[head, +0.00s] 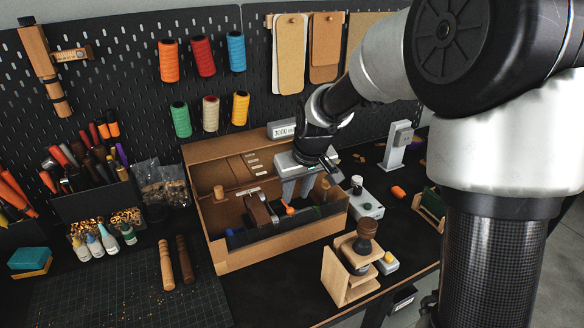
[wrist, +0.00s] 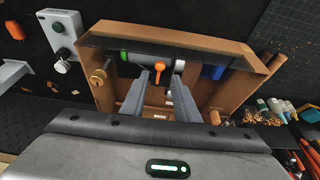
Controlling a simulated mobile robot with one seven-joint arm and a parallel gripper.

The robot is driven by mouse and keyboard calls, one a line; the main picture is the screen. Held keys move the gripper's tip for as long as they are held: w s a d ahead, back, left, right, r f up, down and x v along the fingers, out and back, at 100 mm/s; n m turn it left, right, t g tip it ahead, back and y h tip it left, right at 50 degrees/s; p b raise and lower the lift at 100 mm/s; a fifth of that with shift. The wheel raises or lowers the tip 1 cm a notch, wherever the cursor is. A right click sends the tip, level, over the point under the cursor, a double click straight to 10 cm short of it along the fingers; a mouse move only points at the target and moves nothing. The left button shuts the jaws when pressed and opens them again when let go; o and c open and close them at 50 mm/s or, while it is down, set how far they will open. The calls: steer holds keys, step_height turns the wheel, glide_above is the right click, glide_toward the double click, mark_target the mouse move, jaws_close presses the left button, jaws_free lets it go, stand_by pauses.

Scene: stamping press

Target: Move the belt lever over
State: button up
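An orange lever (wrist: 160,66) stands in the wrist view on a grey and dark cylinder inside the brown stamping press box (wrist: 245,90). In the head view, only a small orange part of the lever (head: 290,210) shows beside my fingers. In the head view, my gripper (head: 291,198) reaches down into the box.
The box's front wall (head: 285,238) and side walls surround my fingers. A grey control box (head: 366,204) stands right of it, and a wooden stand (head: 345,275) in front. Two wooden handles (head: 167,265) lie left. A pegboard (head: 120,60) stands behind.

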mark_target(291, 209)
steer(key=b+x, duration=0.5)
steer(key=x, duration=0.3)
steer(key=shift+f, duration=0.1)
steer(key=c, duration=0.6)
steer(key=shift+o, duration=0.2)
steer(key=d+n, duration=0.1)
steer(key=w+d+n+y, duration=0.1)
steer(key=n, duration=0.1)
steer(key=shift+w+g, duration=0.1)
steer(key=shift+g, duration=0.2)
steer(key=w+n, duration=0.1)
steer(key=n, duration=0.1)
steer(key=w+d+n+g+y, duration=0.1)
steer(key=n, duration=0.1)
steer(key=shift+d+n, duration=0.25)
steer(key=shift+n, duration=0.05)
steer(key=shift+w+d+n+g, duration=0.2)
steer(key=shift+w+n+g, duration=0.4)
steer(key=shift+n, duration=0.5)
steer(key=w+n, duration=0.1)
steer(key=w+n+g, duration=0.1)
steer(key=n, duration=0.1)
steer(key=shift+d+y, duration=0.15)
steer(key=shift+y, duration=0.15)
steer(key=shift+w+a+n+g, duration=0.2)
steer(key=shift+w+n+g, duration=0.4)
steer(key=shift+n, duration=0.85)
steer(key=shift+w+a+n+g, duration=0.2)
steer(key=shift+w+n, duration=0.65)
steer(key=shift+n, duration=0.6)
